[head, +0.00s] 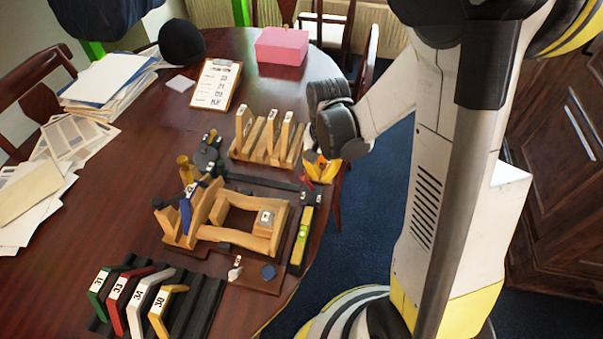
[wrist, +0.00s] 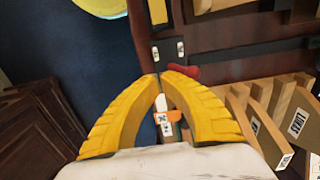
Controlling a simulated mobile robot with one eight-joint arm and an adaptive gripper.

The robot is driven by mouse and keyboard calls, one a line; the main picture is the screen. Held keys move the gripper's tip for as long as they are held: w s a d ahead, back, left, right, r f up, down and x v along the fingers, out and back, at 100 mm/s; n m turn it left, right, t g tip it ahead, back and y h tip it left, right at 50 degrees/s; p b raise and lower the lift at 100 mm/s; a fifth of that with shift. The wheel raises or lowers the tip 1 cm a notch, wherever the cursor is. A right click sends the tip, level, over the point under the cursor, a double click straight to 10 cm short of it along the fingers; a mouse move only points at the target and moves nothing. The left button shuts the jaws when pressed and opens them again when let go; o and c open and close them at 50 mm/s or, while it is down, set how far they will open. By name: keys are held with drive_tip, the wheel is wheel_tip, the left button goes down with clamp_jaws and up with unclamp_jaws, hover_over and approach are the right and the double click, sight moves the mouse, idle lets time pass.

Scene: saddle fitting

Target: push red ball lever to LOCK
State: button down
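The red lever (wrist: 184,72) shows in the wrist view just right of my fingertips. A bit of red (head: 307,178) also shows beside my gripper in the head view, at the right end of a dark bar. My gripper (wrist: 159,76) has its yellow fingers brought together at the tips, with nothing visible between the tips. In the head view my gripper (head: 318,172) is low over the table's right edge. Two small white labels (wrist: 155,53) sit beyond the fingertips; I cannot read them. Whether the fingers touch the lever is unclear.
An orange piece with a white label (wrist: 166,124) shows through the gap behind my fingertips. A wooden rack with upright labelled pieces (head: 262,155) stands close behind. A wooden saddle frame (head: 240,236) and a level (head: 303,240) lie in front. Blue carpet lies beyond the table edge.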

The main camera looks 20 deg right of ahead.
drive_tip(key=shift+s+d, duration=0.35)
drive_tip(key=shift+d, duration=0.1)
drive_tip(key=shift+w+a, duration=0.1)
drive_tip(key=shift+a, duration=0.05)
idle(0.3)
drive_tip(key=shift+w+a+r, duration=0.1)
drive_tip(key=shift+w+a, duration=0.15)
drive_tip(key=shift+a, duration=0.1)
wheel_tip(320, 180, up, 7)
drive_tip(key=p, duration=0.5)
idle(0.6)
